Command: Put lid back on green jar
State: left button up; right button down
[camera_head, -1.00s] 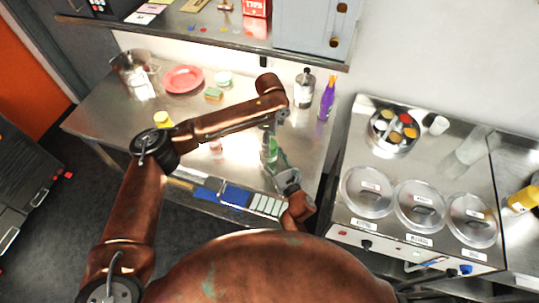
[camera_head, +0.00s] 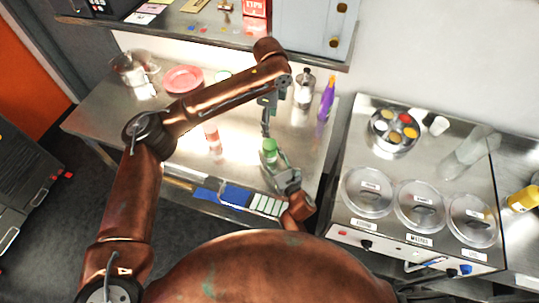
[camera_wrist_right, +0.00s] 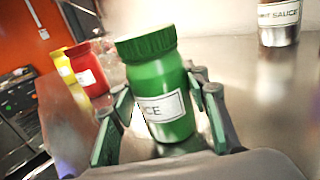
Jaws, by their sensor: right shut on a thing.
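The green jar (camera_wrist_right: 165,98) stands on the steel counter between the two fingers of my right gripper (camera_wrist_right: 168,118), which is shut on its body. It also shows in the head view (camera_head: 270,157). The ribbed green lid (camera_wrist_right: 145,43) sits on the jar's mouth, with no gap visible in the wrist view. My left gripper (camera_head: 266,118) hangs just above the jar in the head view. Its fingers are too small and edge-on to tell open from shut, and it does not show in the wrist view.
A red jar (camera_wrist_right: 88,70) and a yellow jar (camera_wrist_right: 60,64) stand left of the green jar. A sauce bottle (camera_wrist_right: 279,22) and purple bottle (camera_head: 327,98) stand behind. A blue item (camera_head: 222,194) lies at the counter's front edge. A shelf (camera_head: 190,38) overhangs the back.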

jog(key=c, duration=1)
grip_release()
jog(key=shift+c, duration=0.2)
jog(key=v, duration=1.2)
